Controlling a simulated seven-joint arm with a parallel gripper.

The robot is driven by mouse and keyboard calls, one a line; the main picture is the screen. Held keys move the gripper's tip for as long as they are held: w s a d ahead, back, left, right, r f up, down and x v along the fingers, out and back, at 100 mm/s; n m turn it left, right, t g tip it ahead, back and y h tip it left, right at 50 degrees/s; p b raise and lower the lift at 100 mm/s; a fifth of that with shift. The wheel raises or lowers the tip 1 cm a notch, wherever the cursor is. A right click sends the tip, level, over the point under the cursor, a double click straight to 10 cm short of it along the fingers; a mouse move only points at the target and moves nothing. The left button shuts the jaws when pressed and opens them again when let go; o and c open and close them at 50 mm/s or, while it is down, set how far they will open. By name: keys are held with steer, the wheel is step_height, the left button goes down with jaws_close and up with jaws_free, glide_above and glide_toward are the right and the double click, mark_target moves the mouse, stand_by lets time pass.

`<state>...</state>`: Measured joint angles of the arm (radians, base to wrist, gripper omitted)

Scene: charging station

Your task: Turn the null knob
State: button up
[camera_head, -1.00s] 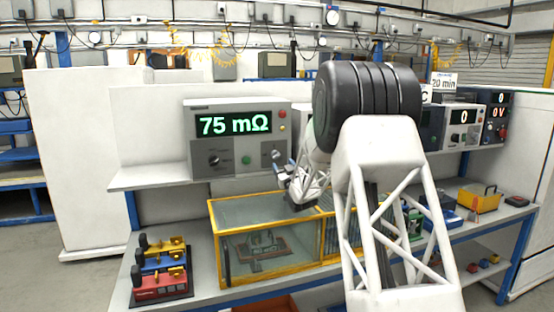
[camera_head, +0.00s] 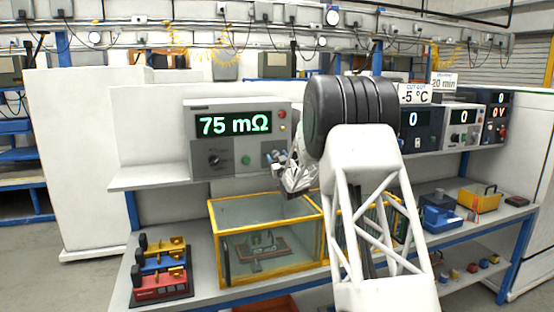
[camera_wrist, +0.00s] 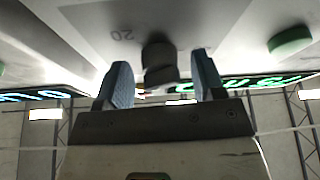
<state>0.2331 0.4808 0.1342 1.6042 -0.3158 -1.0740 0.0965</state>
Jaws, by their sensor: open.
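In the wrist view a dark knob (camera_wrist: 158,50) stands out from a pale panel, with the number 20 printed upside down beside it. My gripper (camera_wrist: 161,66) is open, with one blue finger on each side of the knob's near end; contact cannot be told. In the head view my gripper (camera_head: 275,157) is near the right part of the grey meter (camera_head: 237,104) showing 75 mΩ. That meter has a dark dial knob (camera_head: 213,160) at its lower left. I cannot tell whether this is the wrist-view knob. My arm hides the area behind it.
A green button (camera_wrist: 290,40) and glowing green displays show in the wrist view. In the head view a yellow-framed clear box (camera_head: 265,240) sits below my gripper. Further panels (camera_head: 462,127) stand at right.

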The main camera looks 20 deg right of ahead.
steer(key=c, duration=0.9)
steer(key=shift+m+h, duration=0.4)
steer(key=shift+m, duration=0.4)
steer(key=m+h, duration=0.1)
steer(key=m, duration=0.1)
steer(key=m+h, duration=0.2)
steer(key=m, duration=0.1)
steer(key=shift+a, duration=0.15)
steer(key=m+h, duration=0.1)
steer(key=m, duration=0.2)
steer(key=m+g+h, duration=0.1)
steer(key=m, duration=0.2)
steer(key=m+g+h, duration=0.1)
steer(key=m, duration=0.2)
steer(key=shift+a+h, duration=0.1)
steer(key=shift+h, duration=0.2)
steer(key=shift+r, duration=0.1)
